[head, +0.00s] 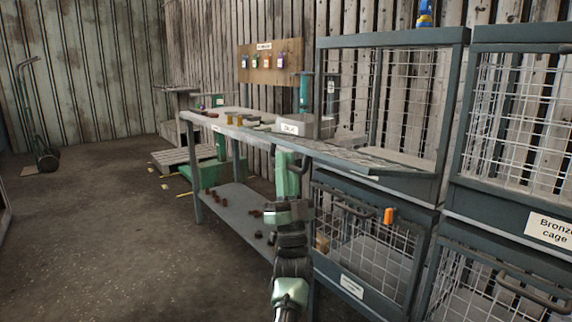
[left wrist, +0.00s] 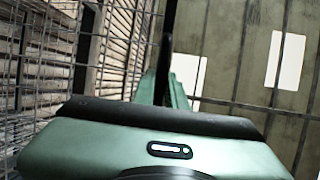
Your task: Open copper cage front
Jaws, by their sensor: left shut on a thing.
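The upper middle cage (head: 404,37) has its mesh front (head: 370,160) swung down, lying nearly flat and sticking out from the cage. No readable label shows on it, so I cannot confirm by name that it is the copper cage. My left gripper (head: 288,156) is at the outer left end of this front, shut on its dark handle (head: 272,160). In the left wrist view a dark bar (left wrist: 168,35) runs up from between the green fingers (left wrist: 162,92), with wire mesh to the left. My right gripper is out of view.
The cage labelled Bronze cage (head: 510,190) stands at the right, its front upright. A workbench (head: 240,130) stands beyond my arm. The floor (head: 110,240) at left is mostly clear.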

